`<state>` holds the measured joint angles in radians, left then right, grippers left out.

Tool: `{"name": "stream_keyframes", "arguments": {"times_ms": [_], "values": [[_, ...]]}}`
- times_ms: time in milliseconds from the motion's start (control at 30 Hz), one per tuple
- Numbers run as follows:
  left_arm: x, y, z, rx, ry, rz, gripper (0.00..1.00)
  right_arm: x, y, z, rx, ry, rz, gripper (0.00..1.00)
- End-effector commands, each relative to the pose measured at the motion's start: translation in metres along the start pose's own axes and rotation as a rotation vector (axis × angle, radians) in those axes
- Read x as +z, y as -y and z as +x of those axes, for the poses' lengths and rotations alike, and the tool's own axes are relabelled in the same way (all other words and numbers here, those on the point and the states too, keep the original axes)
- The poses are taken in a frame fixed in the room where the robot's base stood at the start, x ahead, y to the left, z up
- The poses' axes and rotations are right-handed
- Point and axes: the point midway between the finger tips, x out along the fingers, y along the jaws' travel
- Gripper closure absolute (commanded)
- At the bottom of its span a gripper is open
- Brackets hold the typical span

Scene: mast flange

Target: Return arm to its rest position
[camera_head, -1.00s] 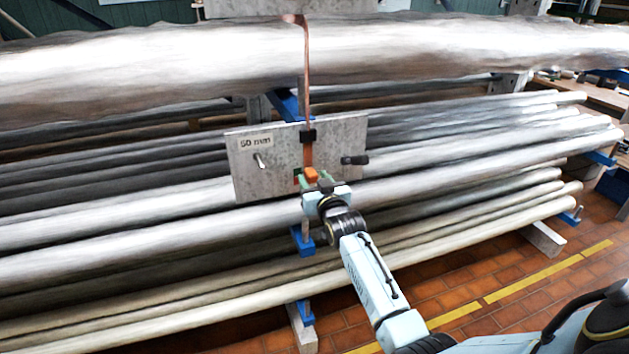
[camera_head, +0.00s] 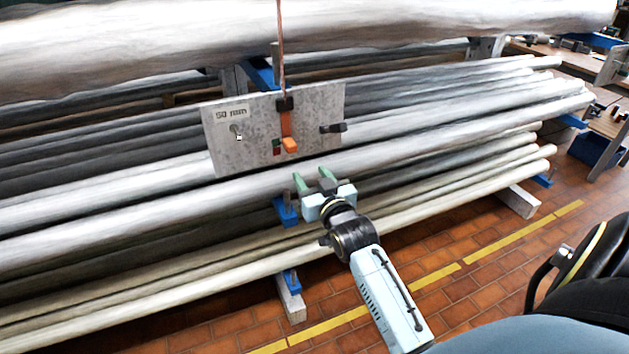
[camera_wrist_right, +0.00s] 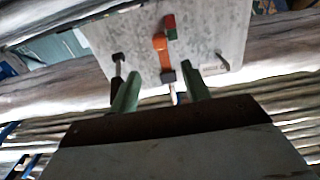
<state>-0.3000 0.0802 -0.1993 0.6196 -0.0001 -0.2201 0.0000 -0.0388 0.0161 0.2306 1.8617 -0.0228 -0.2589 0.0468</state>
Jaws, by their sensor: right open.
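My right gripper (camera_head: 314,181) is open and empty, with two green fingers apart, below and a little right of the grey metal plate. The plate (camera_head: 255,145) carries a "50 mm" label, an orange tab (camera_head: 290,145) below a brown strap (camera_head: 281,50), a dark knob (camera_head: 333,128) on the right and a peg (camera_head: 236,130) on the left. A small red and green piece (camera_head: 277,147) sits beside the tab. In the right wrist view the open fingers (camera_wrist_right: 158,92) point toward the plate (camera_wrist_right: 200,35) and its orange tab (camera_wrist_right: 161,50), with a gap between. My left gripper is not seen.
Long grey metal poles (camera_head: 430,130) lie stacked behind and below the plate, on blue supports (camera_head: 287,210). A thick pole (camera_head: 400,25) runs across the top.

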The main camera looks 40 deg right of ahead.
Motion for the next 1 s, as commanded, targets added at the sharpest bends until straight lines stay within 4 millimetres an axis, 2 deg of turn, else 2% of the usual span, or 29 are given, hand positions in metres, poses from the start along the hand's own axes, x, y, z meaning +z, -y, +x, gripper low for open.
{"name": "stream_keyframes", "arguments": {"times_ms": [200,667,767,867,967,1000], "values": [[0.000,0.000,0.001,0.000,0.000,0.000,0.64,0.000,0.000,-0.012,0.000,0.000,0.000,0.53],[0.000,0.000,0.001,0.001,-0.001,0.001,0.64,0.000,0.000,-0.012,0.000,-0.001,0.000,0.53],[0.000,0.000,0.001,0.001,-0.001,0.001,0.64,0.005,0.001,-0.012,-0.002,0.009,-0.001,0.53],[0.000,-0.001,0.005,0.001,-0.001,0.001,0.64,0.033,0.006,-0.013,-0.015,0.059,-0.005,0.53],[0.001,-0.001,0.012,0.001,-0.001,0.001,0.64,0.090,0.018,-0.018,-0.043,0.159,-0.016,0.53],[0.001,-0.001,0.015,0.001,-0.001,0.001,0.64,0.118,0.023,-0.023,-0.056,0.210,-0.022,0.53]]}}
